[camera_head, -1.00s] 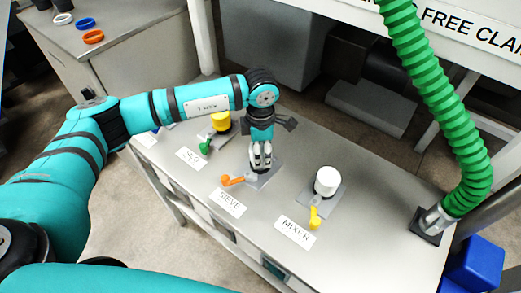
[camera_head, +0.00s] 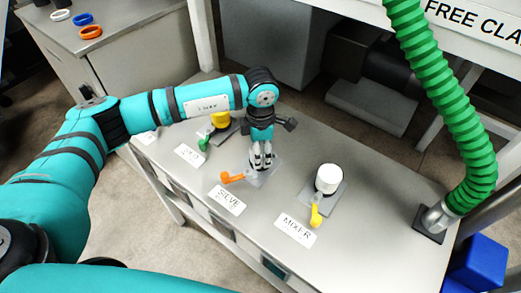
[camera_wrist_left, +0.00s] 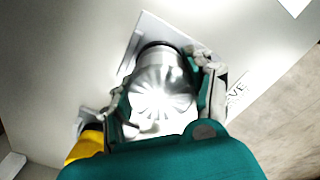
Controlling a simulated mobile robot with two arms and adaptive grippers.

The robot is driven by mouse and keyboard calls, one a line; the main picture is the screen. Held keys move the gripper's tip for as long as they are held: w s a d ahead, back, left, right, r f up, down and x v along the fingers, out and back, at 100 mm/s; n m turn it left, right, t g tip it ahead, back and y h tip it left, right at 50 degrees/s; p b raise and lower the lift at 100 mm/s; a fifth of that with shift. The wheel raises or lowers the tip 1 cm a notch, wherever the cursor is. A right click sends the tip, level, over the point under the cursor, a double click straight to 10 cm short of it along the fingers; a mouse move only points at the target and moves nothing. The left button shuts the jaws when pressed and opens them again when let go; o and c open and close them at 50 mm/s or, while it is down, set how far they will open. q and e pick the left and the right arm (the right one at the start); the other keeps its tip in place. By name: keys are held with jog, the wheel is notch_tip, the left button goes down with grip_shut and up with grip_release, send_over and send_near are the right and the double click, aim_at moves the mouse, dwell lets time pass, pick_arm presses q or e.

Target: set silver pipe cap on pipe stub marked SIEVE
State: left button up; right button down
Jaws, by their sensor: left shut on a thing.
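My left gripper (camera_head: 262,162) points down over the pipe stub behind the SIEVE label (camera_head: 227,200). It is shut on the silver pipe cap (camera_wrist_left: 160,92), whose shiny, ribbed top shows between the fingers in the left wrist view. The stub's grey base plate (camera_head: 266,178) and orange lever (camera_head: 236,177) show under and beside the gripper. The cap is at the stub, but the fingers hide the join, so I cannot tell whether it is fully seated. My right gripper is not in view.
The MIXER stub has a white cap (camera_head: 329,177) and a yellow lever (camera_head: 315,215). A yellow cap (camera_head: 221,119) with a green lever (camera_head: 205,140) stands to the left. A green hose (camera_head: 440,100) meets the table at right. Colored rings (camera_head: 90,32) lie on the back-left counter.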

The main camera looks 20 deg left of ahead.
pick_arm(q)
jog(key=shift+f, duration=0.25)
dwell(0.3)
jog(key=o, duration=1.3)
jog(key=shift+r, duration=0.1)
notch_tip(320, 180, up, 12)
